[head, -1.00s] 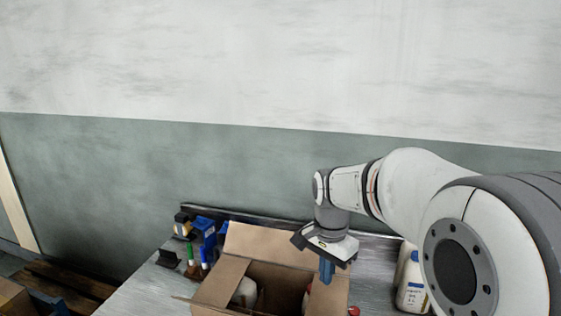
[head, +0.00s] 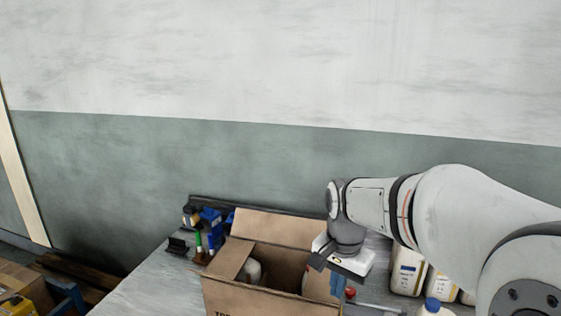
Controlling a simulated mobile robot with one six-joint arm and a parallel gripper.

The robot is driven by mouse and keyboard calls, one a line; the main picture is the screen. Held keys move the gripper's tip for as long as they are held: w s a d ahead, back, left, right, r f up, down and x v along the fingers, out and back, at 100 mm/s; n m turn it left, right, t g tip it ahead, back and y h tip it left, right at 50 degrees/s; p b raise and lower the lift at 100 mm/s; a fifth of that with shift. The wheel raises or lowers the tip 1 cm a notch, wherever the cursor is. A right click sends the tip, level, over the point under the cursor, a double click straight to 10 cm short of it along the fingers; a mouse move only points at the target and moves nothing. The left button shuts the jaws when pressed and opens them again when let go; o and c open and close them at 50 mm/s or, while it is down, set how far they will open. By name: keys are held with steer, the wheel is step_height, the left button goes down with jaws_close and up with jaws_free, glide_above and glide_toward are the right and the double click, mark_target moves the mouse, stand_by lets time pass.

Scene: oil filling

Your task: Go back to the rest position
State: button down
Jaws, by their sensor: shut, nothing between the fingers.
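My gripper (head: 338,287) points down at the right side of an open cardboard box (head: 268,299).
White bottles (head: 408,268) stand on the table right of the box, one with a blue cap (head: 432,304) nearer. Blue containers (head: 211,222) and a green marker (head: 198,242) are at the back left. The table's left part (head: 150,285) is clear. A wall is behind.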

steer(key=s+d+f+n+t+b, duration=0.1)
steer(key=s+n, duration=0.2)
steer(key=s, duration=0.4)
steer(key=s+d+f+n+t+b, duration=0.1)
steer(key=s+d+f+n, duration=0.1)
steer(key=s+n, duration=0.2)
steer(key=s, duration=0.3)
steer(key=shift+s+d+f+t+b, duration=0.25)
steer(key=shift+s+f+t+b, duration=0.05)
steer(key=shift+t+b, duration=0.1)
